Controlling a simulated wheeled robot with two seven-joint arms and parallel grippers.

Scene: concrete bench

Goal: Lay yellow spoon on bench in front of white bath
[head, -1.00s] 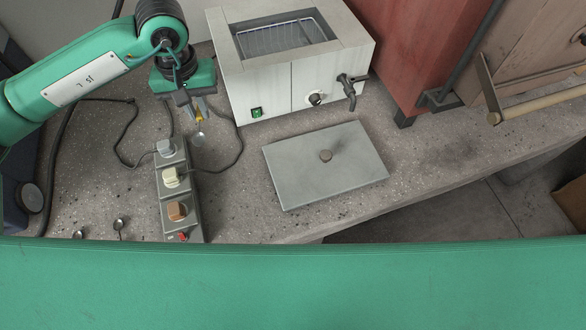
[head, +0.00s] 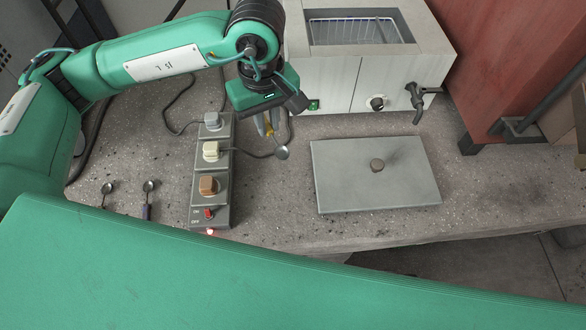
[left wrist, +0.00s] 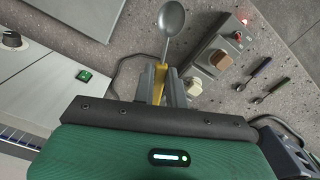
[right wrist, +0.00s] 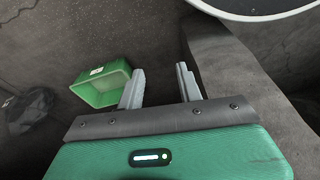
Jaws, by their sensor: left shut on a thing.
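The yellow spoon has a grey metal bowl (head: 282,153) and a yellow handle (left wrist: 159,84). My left gripper (head: 268,130) is shut on the handle. In the head view, it holds the spoon between the power strip and the lid, near the white bath's lower left corner. The left wrist view shows the handle between the fingers (left wrist: 165,80) and the bowl beyond them. Whether the bowl touches the bench is unclear. The white bath (head: 335,82) has a basket inside, a green switch, a knob and a tap. My right gripper (right wrist: 160,80) is open and empty.
A grey lid (head: 345,190) lies on the bench (head: 270,205) in front of the bath. A power strip (head: 222,192) with plugs and cables lies left of the spoon. Two other spoons (head: 149,187) (head: 107,189) lie farther left. A green crate (right wrist: 98,92) shows in the right wrist view.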

